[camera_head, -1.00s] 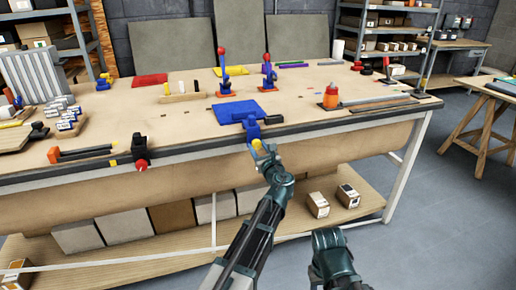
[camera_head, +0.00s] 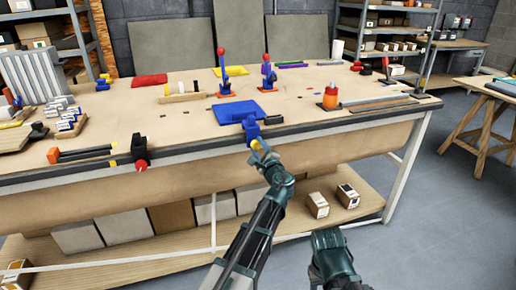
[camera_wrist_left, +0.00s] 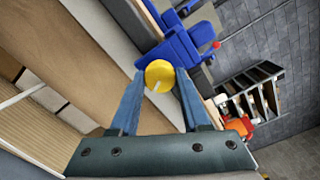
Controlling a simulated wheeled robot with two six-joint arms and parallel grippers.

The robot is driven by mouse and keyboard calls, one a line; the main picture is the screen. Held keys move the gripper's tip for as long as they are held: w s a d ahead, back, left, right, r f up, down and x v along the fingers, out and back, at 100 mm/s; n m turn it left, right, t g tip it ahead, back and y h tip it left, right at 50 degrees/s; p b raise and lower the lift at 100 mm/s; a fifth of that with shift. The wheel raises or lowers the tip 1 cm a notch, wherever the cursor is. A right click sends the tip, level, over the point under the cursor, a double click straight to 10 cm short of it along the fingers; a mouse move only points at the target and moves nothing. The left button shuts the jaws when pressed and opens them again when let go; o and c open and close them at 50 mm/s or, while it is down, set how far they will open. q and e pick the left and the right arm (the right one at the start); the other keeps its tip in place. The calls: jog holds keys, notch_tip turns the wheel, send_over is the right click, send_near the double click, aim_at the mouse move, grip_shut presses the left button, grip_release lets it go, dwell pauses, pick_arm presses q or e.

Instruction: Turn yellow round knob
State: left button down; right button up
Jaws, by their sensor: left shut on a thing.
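The yellow round knob (camera_wrist_left: 159,74) has a pale line on its face and sits on the front of a blue clamp-like fixture (camera_wrist_left: 183,50) at the bench's front edge. In the head view the knob (camera_head: 256,145) shows small below the blue fixture (camera_head: 251,127). My left gripper (camera_wrist_left: 160,76) has its two blue fingers on either side of the knob, shut on it. In the head view my left gripper (camera_head: 259,151) reaches up to the bench edge from below. Part of my right arm shows at the bottom, but its fingers do not show.
The workbench (camera_head: 200,125) has a blue panel (camera_head: 238,111) behind the fixture. A black vise-like fixture with a red tip (camera_head: 140,153) is at the front edge to the left. A lower shelf (camera_head: 280,222) holds boxes. Open floor lies to the right.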

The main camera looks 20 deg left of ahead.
pick_arm(q)
jog(key=n, duration=0.6)
jog(key=shift+n, duration=0.3)
jog(key=n, duration=0.5)
jog(key=shift+n, duration=0.3)
jog(key=shift+c, duration=1.9)
grip_release()
jog(key=v, duration=1.4)
jog(key=shift+w, duration=0.1)
